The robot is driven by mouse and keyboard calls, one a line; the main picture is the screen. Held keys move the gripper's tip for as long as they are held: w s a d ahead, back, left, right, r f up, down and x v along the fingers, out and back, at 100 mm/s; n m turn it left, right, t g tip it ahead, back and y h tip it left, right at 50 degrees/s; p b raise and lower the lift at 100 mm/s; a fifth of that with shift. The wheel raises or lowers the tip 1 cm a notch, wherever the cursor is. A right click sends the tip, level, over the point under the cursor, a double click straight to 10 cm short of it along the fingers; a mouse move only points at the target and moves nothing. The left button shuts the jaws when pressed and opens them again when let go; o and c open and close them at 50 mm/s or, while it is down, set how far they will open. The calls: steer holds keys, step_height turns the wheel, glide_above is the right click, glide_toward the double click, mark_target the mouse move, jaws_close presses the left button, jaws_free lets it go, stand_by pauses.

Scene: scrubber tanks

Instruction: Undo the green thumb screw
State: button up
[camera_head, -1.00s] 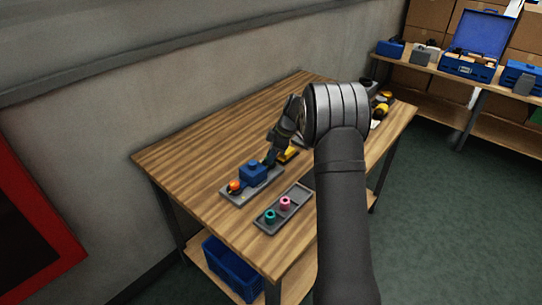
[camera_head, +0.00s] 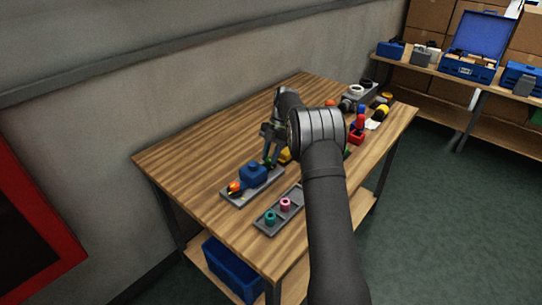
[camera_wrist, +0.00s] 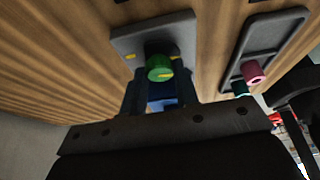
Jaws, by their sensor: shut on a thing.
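The green thumb screw (camera_wrist: 160,68) sits at one end of a grey base plate (camera_wrist: 122,43), beside a blue block (camera_head: 253,173). My gripper (camera_wrist: 161,82) is shut on the green thumb screw, with one finger on each side of it in the wrist view. In the head view my gripper (camera_head: 270,160) stands over the far end of the plate, and the screw is mostly hidden by the fingers. The screw has a small yellow mark on its head. An orange knob (camera_head: 235,187) is at the plate's near end.
A grey tray (camera_head: 262,225) with a teal ring (camera_head: 270,217) and a pink ring (camera_head: 285,204) lies to the right of the plate. Several items stand at the table's far end. The wooden table is bare to the left.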

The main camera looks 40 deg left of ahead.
steer(key=n, duration=0.1)
steer(key=n+h, duration=0.1)
steer(key=n, duration=0.1)
steer(key=shift+a+f+n+h, duration=0.1)
steer(key=shift+f+n+h, duration=0.2)
steer(key=shift+n, duration=0.1)
steer(key=n+t+h, duration=0.1)
steer(key=n, duration=0.3)
steer(key=shift+s+a+r, duration=0.1)
steer(key=shift+h, duration=0.3)
steer(key=o, duration=1)
steer(key=shift+r, duration=0.1)
